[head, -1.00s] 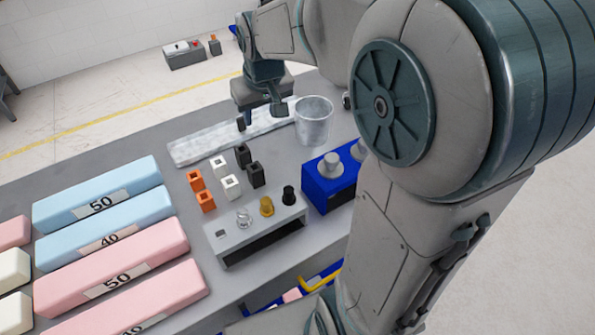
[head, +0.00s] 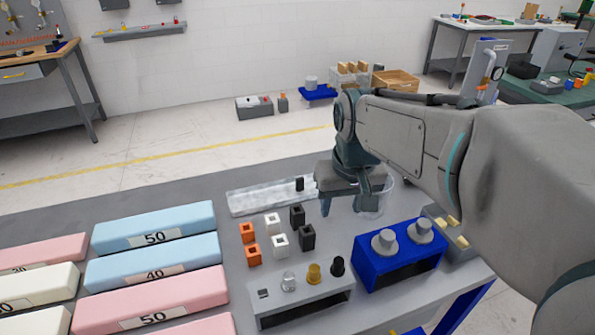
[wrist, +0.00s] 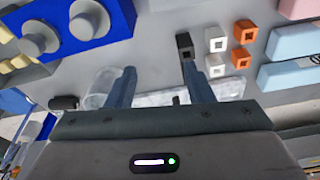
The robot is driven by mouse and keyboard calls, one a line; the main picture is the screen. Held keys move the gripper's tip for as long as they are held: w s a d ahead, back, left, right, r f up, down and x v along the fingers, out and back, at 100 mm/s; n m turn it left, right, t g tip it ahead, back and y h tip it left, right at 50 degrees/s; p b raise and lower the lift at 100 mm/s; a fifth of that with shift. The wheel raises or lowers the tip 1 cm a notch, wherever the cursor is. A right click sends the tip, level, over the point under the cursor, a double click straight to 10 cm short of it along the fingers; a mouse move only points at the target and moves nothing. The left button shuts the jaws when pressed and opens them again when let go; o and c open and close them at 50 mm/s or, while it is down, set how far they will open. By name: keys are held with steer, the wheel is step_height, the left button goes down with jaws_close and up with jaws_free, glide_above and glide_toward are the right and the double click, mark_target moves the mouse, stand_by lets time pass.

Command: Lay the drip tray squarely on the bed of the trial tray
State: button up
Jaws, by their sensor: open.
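A long, flat, pale see-through tray (head: 262,197) lies at the back of the grey table; I cannot tell whether it is the drip tray or the trial tray. A small black piece (head: 300,184) stands at its right part. The pale tray also shows behind my fingers in the wrist view (wrist: 160,98). My gripper (head: 346,205) is open and empty, with its fingers above the table to the right of the tray. A clear cup (head: 382,197) is partly hidden behind it. In the wrist view my fingers (wrist: 158,70) stand apart with nothing between them.
Orange, white and black square blocks (head: 279,243) stand in front of the tray. A grey holder (head: 300,301) with knobs and a blue box (head: 402,262) with grey knobs stand nearer. Blue and pink foam bars (head: 155,228) fill the left.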

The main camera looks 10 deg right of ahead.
steer(key=w+a+r+n+g, duration=0.1)
steer(key=w+a+r, duration=0.1)
steer(key=w, duration=1.4)
steer(key=n+g+b, duration=0.1)
glide_above(300, 178)
steer(key=f, duration=1.2)
steer(key=shift+w+a, duration=0.15)
steer(key=shift+w, duration=0.05)
steer(key=f, duration=0.5)
steer(key=shift+s+f, duration=0.25)
steer(key=shift+f, duration=0.05)
jaws_close()
